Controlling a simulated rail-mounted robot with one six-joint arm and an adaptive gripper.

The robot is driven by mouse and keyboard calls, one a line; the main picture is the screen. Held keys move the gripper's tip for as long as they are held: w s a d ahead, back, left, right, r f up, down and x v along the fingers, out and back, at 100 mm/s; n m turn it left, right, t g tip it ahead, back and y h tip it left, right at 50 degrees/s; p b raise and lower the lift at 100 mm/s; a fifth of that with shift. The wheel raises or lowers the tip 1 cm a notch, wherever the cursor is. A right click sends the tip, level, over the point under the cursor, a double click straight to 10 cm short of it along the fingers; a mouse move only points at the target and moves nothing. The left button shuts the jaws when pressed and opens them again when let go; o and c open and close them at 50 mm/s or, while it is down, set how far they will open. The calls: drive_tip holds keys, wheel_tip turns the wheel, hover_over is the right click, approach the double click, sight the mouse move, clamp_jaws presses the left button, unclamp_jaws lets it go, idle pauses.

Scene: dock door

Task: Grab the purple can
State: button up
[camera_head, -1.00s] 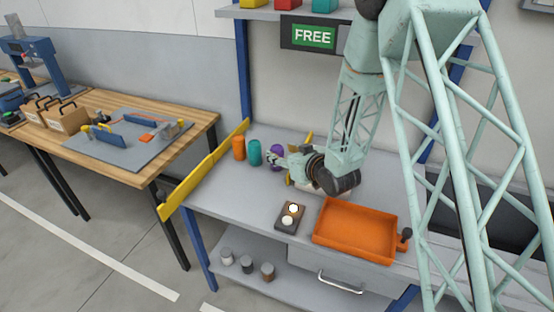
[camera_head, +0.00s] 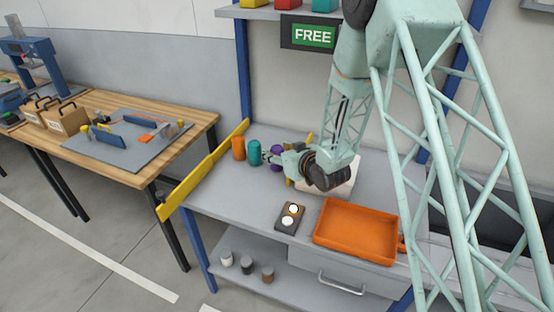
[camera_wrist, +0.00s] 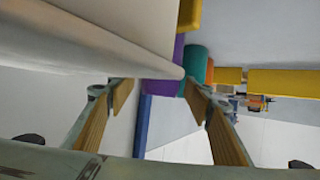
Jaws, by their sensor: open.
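The purple can (camera_head: 277,150) stands on the grey workbench, right of the teal can (camera_head: 254,153) and the orange can (camera_head: 238,148). My gripper (camera_head: 270,157) is in front of the purple can and hides part of it. In the wrist view the two fingers of my gripper (camera_wrist: 159,88) are spread apart and hold nothing. The purple can (camera_wrist: 161,87) shows beyond and between the fingertips, partly covered by a large pale object. I cannot tell whether the fingers touch it. The teal can (camera_wrist: 195,64) is beside it.
A white block (camera_head: 342,187) stands on the bench close to my wrist. A yellow rail (camera_head: 203,170) runs along the bench's left edge. A shelf (camera_head: 275,14) hangs above.

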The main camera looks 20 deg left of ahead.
drive_tip(key=c, duration=1.1)
drive_tip(key=shift+r+p, duration=1)
drive_tip(key=shift+r, duration=4.05)
